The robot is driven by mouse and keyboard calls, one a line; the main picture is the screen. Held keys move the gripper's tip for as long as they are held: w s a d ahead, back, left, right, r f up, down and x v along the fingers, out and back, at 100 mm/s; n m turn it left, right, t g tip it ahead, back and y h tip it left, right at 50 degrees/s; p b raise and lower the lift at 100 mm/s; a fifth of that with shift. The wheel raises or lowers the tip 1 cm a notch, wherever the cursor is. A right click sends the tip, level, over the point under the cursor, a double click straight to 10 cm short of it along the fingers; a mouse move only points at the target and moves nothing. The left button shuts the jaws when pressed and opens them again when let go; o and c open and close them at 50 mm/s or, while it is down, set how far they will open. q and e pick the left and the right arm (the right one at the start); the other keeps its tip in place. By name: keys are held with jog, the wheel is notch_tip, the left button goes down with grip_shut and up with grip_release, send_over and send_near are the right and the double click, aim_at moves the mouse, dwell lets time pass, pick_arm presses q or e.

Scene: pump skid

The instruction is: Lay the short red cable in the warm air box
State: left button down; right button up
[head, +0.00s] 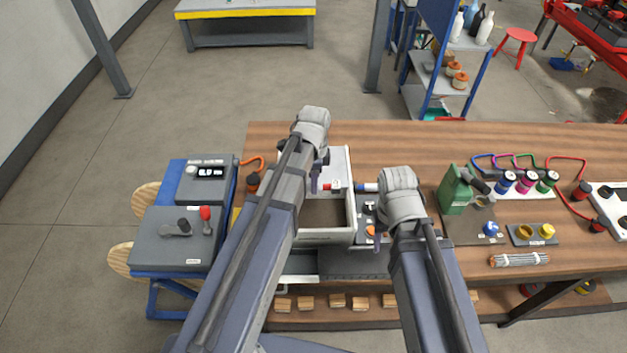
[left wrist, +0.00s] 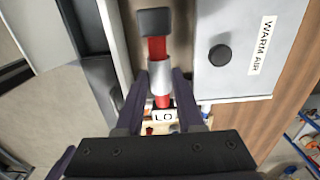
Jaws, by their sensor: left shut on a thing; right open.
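The short red cable (left wrist: 156,48) has a black end, a silver sleeve and a white "LO" tag. In the left wrist view my left gripper (left wrist: 162,82) is shut on it at the sleeve. In the head view a little of the cable's red (head: 327,187) shows beside my left gripper (head: 318,183), above the open box. The warm air box (head: 325,237) is pale grey with a brownish inside; its "WARM AIR" panel with a black knob (left wrist: 220,55) shows in the left wrist view. My right gripper (head: 377,235) is open, right of the box and partly hidden by its own wrist.
A dark panel with small fittings (head: 370,212) lies right of the box. Grey control boxes (head: 177,238) stand at the left. The wooden bench behind the box (head: 385,145) is clear.

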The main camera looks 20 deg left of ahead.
pick_arm(q)
notch_tip(320, 180, down, 7)
jog(key=b, duration=0.6)
pick_arm(e)
send_over(376, 274)
notch_tip(376, 274, down, 7)
jog(key=shift+w+r, duration=0.15)
jog(key=shift+w, duration=0.15)
pick_arm(q)
jog(key=shift+f+b, duration=3.8)
jog(key=shift+b, duration=0.2)
pick_arm(e)
jog(key=shift+f, duration=3.9)
pick_arm(q)
jog(key=shift+s, duration=0.1)
pick_arm(e)
jog(key=shift+s, duration=0.1)
jog(key=shift+f, duration=0.1)
pick_arm(q)
jog(key=shift+c, duration=2.2)
grip_release()
jog(key=shift+f, duration=0.1)
pick_arm(e)
jog(key=shift+s, duration=0.2)
